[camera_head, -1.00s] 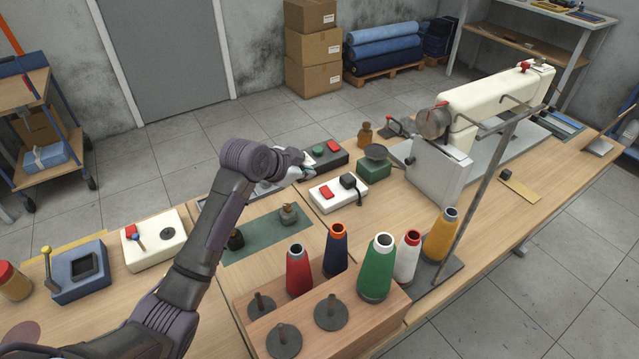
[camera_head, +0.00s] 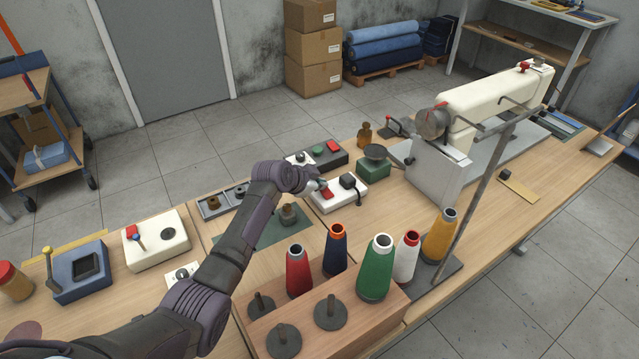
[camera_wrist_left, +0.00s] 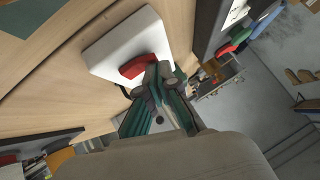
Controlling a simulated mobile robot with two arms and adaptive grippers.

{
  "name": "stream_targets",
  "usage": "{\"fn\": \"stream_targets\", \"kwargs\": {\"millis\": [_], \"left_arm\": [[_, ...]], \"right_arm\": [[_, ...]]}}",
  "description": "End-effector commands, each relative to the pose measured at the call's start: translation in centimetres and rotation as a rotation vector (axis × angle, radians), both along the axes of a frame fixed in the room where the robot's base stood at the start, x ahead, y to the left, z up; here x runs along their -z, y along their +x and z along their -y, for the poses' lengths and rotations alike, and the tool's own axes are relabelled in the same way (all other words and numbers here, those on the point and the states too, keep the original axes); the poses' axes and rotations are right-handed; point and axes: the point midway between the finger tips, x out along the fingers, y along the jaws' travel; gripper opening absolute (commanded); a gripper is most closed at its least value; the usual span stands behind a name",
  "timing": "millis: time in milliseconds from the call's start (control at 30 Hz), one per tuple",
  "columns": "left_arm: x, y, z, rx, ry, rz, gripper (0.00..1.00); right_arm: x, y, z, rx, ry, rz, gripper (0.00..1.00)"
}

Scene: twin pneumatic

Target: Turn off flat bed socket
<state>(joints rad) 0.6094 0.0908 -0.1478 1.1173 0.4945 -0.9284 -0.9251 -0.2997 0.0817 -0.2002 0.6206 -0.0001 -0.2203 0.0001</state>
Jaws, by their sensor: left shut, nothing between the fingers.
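A white socket box (camera_head: 347,203) with a red switch (camera_head: 327,193) and a black plug (camera_head: 348,181) stands on the table near the middle; I take it as the flat bed socket. My left gripper (camera_head: 322,186) is shut and empty, with its tips right at the red switch. In the left wrist view the shut fingertips (camera_wrist_left: 160,72) overlap the near edge of the red switch (camera_wrist_left: 138,66) on the white box (camera_wrist_left: 110,52). I cannot tell whether they touch it. The fingers hide part of the box. My right gripper is not in view.
A dark control box with a green button (camera_head: 318,152) and a red button (camera_head: 334,146) stands just behind. A green-based scale (camera_head: 374,170) is to the right. Thread cones, including a blue one (camera_head: 335,252), stand in front. Another white box (camera_head: 150,250) with a red switch is at left.

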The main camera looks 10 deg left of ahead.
Motion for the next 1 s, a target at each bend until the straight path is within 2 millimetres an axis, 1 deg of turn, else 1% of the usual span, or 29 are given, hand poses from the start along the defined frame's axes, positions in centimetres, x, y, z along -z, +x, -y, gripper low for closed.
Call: {"fn": "stream_targets", "kwargs": {"millis": [133, 267, 333, 567, 900, 1000], "left_arm": [[0.1, 0.0, -0.1, -0.001, -0.004, -0.005, 0.00], [1.2, 0.5, -0.6, -0.003, -0.067, -0.071, 0.00], [0.8, 0.4, -0.3, 0.000, -0.070, -0.073, 0.00], [0.8, 0.2, -0.3, 0.001, -0.069, -0.074, 0.00], [0.4, -0.7, 0.6, 0.000, -0.068, -0.075, 0.00], [0.5, -0.9, 0.8, 0.000, -0.068, -0.075, 0.00]], "right_arm": [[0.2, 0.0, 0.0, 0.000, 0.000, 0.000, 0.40], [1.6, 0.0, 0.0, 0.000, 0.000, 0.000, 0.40], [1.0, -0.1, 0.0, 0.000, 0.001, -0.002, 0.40], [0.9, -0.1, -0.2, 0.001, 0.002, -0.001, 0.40], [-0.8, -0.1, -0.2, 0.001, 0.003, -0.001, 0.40], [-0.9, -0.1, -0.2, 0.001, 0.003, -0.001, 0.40]]}}
